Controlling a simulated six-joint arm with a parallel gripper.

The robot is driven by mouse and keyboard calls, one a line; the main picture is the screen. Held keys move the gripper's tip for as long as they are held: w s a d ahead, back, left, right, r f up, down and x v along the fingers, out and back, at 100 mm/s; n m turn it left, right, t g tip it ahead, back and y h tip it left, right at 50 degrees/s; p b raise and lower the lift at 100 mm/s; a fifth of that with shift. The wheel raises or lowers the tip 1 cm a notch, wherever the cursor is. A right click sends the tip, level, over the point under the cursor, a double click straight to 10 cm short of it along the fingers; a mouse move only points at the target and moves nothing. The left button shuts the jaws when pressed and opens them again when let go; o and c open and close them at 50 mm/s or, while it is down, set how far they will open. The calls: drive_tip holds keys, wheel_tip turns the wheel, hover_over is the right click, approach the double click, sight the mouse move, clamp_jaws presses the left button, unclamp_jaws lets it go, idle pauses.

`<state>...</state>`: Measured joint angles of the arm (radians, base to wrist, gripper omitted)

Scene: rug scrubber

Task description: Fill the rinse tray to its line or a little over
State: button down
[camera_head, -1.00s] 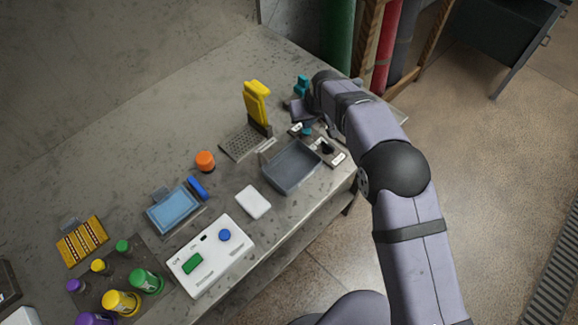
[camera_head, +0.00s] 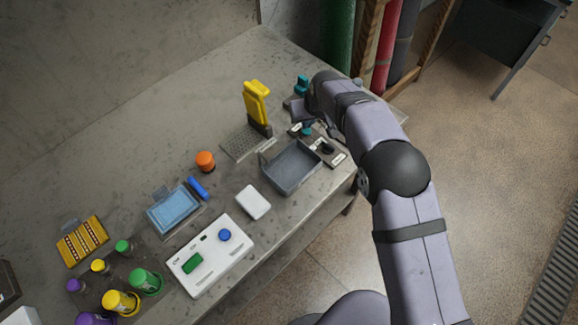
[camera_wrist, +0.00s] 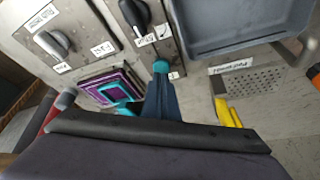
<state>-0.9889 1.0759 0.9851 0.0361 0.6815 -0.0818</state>
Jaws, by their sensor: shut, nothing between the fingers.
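The grey tray (camera_head: 291,167), which appears to be the rinse tray, stands near the table's right edge. It also shows at the top right of the wrist view (camera_wrist: 240,40).
A perforated plate with a yellow tool (camera_head: 256,102) stands behind the tray. A purple-framed item (camera_wrist: 115,88) lies left of my gripper in the wrist view. A white block (camera_head: 253,202), blue tray (camera_head: 172,210), orange cap (camera_head: 205,161) and white button box (camera_head: 210,256) stand further left.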

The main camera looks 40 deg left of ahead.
drive_tip(key=shift+f+b, duration=0.6)
drive_tip(key=shift+f, duration=0.3)
drive_tip(key=shift+s+d+f, duration=0.15)
drive_tip(key=shift+d+f, duration=0.05)
drive_tip(key=shift+f, duration=0.1)
idle(4.0)
idle(0.5)
drive_tip(key=shift+a+r+p, duration=0.2)
drive_tip(key=shift+r+p, duration=1.75)
drive_tip(key=shift+r, duration=1.85)
